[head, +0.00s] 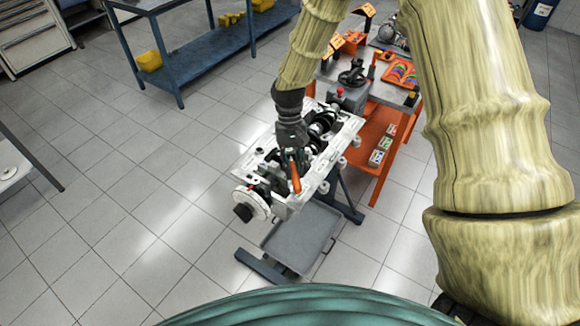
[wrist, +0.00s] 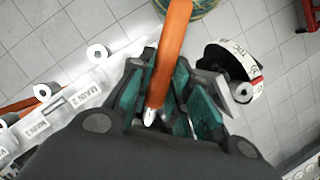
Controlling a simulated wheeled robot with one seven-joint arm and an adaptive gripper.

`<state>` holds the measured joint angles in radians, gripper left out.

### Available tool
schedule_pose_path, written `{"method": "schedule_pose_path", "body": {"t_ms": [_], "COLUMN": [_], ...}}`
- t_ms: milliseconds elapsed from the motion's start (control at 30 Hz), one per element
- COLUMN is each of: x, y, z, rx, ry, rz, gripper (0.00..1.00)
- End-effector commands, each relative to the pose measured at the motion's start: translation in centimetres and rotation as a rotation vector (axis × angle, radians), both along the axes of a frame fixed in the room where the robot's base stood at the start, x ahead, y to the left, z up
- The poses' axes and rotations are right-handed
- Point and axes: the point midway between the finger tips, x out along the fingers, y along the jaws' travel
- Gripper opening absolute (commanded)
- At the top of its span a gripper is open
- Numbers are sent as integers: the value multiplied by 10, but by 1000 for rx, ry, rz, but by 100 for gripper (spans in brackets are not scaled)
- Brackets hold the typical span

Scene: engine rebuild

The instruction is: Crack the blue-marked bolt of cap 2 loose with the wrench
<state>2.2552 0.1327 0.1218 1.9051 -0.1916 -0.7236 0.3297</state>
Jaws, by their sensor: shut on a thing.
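The wrench with its orange handle (wrist: 173,50) is held between the fingers of my gripper (wrist: 160,105) in the wrist view. In the head view the orange handle (head: 295,177) points down from my gripper (head: 291,152) over the near end of the engine block (head: 323,177). The wrench's working end is hidden by the gripper. A MAIN 2 label (wrist: 98,75) and a MAIN 3 label (wrist: 37,127) show on the block's pale edge in the wrist view. Cap 2 and its blue-marked bolt cannot be made out. Whether the wrench touches a bolt cannot be told.
The pale marked disc (head: 250,203) sits at the block's near end. A grey tray (head: 301,239) lies below the block. An orange cart (head: 375,128) with parts stands behind it. A blue bench (head: 212,52) is at the back left.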

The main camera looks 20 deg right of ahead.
Motion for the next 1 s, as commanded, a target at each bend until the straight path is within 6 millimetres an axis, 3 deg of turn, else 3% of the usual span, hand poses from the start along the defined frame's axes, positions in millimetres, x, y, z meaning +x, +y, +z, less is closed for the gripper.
{"method": "schedule_pose_path", "body": {"t_ms": [1000], "x": [-1], "y": [-15], "z": [1], "rx": [0], "ry": [-2], "rz": [82], "gripper": [0]}}
